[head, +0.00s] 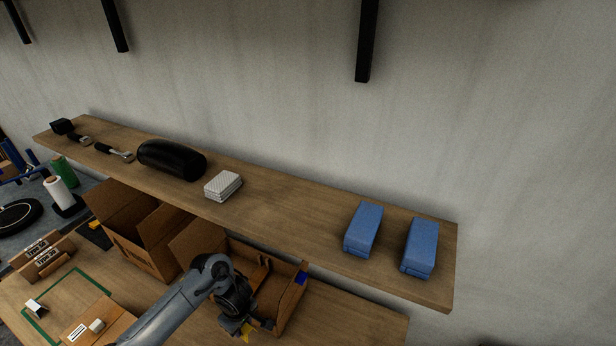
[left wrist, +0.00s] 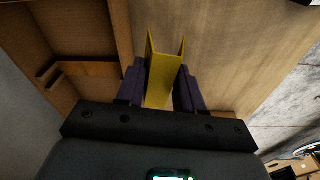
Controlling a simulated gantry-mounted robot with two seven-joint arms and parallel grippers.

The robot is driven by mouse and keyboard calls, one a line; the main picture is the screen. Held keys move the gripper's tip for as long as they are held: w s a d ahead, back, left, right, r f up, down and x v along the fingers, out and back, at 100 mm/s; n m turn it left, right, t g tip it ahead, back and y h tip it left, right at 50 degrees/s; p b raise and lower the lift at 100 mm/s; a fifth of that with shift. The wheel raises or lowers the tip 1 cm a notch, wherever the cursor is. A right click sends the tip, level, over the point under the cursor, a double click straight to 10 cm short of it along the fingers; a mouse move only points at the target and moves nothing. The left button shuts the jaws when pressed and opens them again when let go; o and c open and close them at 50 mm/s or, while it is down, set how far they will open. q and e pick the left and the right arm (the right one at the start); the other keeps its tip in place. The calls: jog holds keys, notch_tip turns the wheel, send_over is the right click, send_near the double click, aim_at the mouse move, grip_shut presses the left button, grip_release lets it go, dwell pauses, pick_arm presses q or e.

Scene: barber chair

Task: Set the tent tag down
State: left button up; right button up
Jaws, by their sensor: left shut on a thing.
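The yellow tent tag (left wrist: 164,82) is a folded, V-shaped piece in the left wrist view. It sits between the two dark fingers of my left gripper (left wrist: 160,90), which is shut on it. In the head view the left gripper (head: 238,325) is low in the middle, at the near side of an open cardboard box (head: 291,302). Only a small yellow bit of the tag (head: 246,335) shows below it there. I cannot tell whether the tag touches the table. My right gripper is not in view.
The shelf (head: 290,214) above the table holds two blue blocks (head: 363,230), a white stack (head: 223,186) and a black roll (head: 171,159). Another open box (head: 137,235) stands left of my arm. The table (head: 365,325) is clear to the right of the near box.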

pick_arm(q)
notch_tip(320, 180, up, 10)
jog(key=w+d+m, duration=0.2)
jog(key=d+m, duration=0.1)
jog(key=m, duration=0.4)
jog(key=s+a+r+m, duration=0.2)
jog(key=s+a+m, duration=0.1)
jog(key=a+m, duration=0.15)
notch_tip(320, 180, up, 23)
jog(key=a+p, duration=0.1)
jog(key=p, duration=2.1)
jog(key=shift+s+f+t+h, duration=0.2)
jog(key=shift+s+t+h, duration=0.1)
jog(key=shift+h, duration=0.1)
